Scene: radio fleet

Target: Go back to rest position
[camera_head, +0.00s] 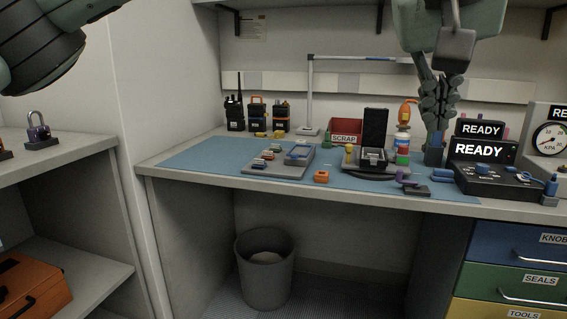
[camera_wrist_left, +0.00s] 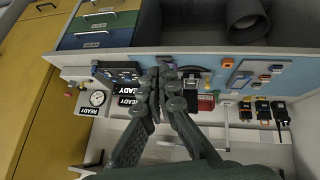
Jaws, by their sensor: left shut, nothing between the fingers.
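My left gripper (camera_head: 435,138) comes down from the top right in the head view, over the right part of the workbench (camera_head: 205,155). Its fingers are shut and empty, pointing down at a small dark holder (camera_head: 433,157); I cannot tell whether they touch it. In the left wrist view the shut fingers (camera_wrist_left: 166,74) point toward the bench's front edge. My right gripper is not in view.
Near the gripper are black READY displays (camera_head: 480,149), a green-and-white bottle (camera_head: 402,150) and an open black case (camera_head: 374,135). A grey tray (camera_head: 262,170), several radios (camera_head: 256,115) and a red SCRAP bin (camera_head: 346,138) stand farther left. A waste bin (camera_head: 265,285) is below.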

